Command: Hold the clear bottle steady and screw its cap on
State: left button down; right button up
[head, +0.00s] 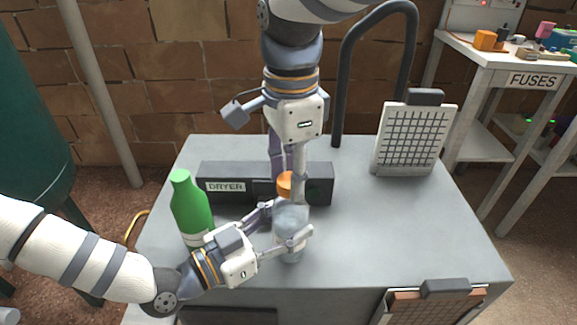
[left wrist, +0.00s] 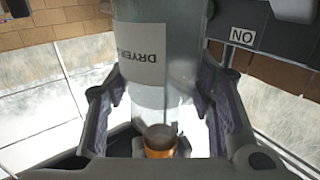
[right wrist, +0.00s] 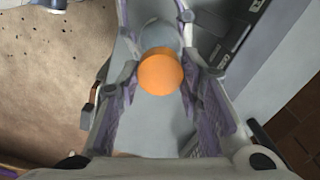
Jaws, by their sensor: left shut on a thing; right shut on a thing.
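The clear bottle (head: 290,218) stands upright on the grey table, with my left gripper (head: 287,230) shut around its side. The bottle (left wrist: 160,45) fills the upper middle of the left wrist view, where a white label reading DRYER shows on it or through it, upside down. The orange cap (head: 284,186) is at the bottle's top, between the fingers of my right gripper (head: 288,178), which comes from above and is shut on it. The cap also shows in the left wrist view (left wrist: 160,151) and right wrist view (right wrist: 160,74). I cannot tell whether cap and neck touch.
A green bottle (head: 190,207) stands left of the clear one. A dark box (head: 235,172) labelled DRYER lies close behind. A gridded panel (head: 414,140) stands at the back right. The table's right part (head: 420,225) is clear.

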jog(key=m, duration=1.1)
jog(key=shift+w, duration=0.1)
jog(key=m, duration=0.4)
pick_arm(q)
jog(key=shift+s, duration=0.1)
pick_arm(e)
jog(key=o, duration=0.7)
jog(key=shift+f, duration=0.1)
jog(key=shift+r, duration=2.45)
jog(key=shift+a, duration=0.1)
jog(key=shift+c, duration=0.5)
